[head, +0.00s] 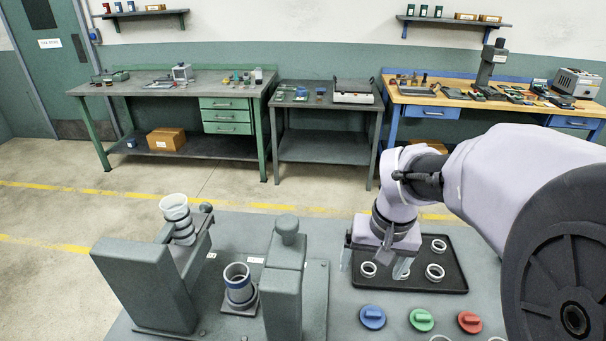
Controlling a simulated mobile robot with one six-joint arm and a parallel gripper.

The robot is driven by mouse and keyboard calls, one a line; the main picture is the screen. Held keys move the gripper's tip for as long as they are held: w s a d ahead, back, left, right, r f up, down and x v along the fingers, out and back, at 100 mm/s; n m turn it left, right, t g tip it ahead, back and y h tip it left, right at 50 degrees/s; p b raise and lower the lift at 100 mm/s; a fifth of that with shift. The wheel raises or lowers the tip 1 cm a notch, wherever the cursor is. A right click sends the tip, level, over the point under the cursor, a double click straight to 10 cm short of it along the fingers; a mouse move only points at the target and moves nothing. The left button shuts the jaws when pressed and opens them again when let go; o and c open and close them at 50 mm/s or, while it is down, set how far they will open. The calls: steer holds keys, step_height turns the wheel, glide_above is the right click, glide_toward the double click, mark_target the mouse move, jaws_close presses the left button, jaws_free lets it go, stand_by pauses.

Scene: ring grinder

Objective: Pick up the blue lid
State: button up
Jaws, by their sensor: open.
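The blue lid (372,317) lies flat on the grey table near its front, a round disc with a raised grip bar. It is the leftmost of a row of three lids. My gripper (374,270) points down over the left part of the black tray, its two fingers apart around a white ring (368,269) or above it; I cannot tell which. The gripper is behind the blue lid in the picture and apart from it. Nothing is visibly held.
A green lid (421,319) and a red lid (469,321) lie to the right of the blue one. The black tray (455,262) holds several white rings. The grey grinder (150,285) stands at left, with a ringed cup (238,283) between its blocks. Workbenches line the back wall.

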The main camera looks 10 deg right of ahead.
steer(key=w+d+f+g+p, duration=0.1)
steer(key=w+d+f+g, duration=0.1)
steer(key=w+d+f, duration=0.35)
steer(key=b, duration=0.4)
glide_above(374, 313)
steer(key=f, duration=0.8)
steer(key=w+f, duration=0.1)
steer(key=f, duration=0.3)
steer(key=shift+d+f, duration=0.2)
steer(key=shift+d, duration=0.15)
steer(key=f+b, duration=0.1)
steer(key=f, duration=0.1)
steer(key=f+b, duration=0.1)
steer(key=s+a+f+b, duration=0.1)
steer(key=f, duration=0.1)
steer(key=shift+f, duration=0.35)
steer(key=shift+d+f, duration=0.1)
steer(key=shift+f, duration=0.2)
steer(key=shift+r, duration=0.15)
steer(key=shift+c, duration=0.5)
steer(key=c, duration=1.3)
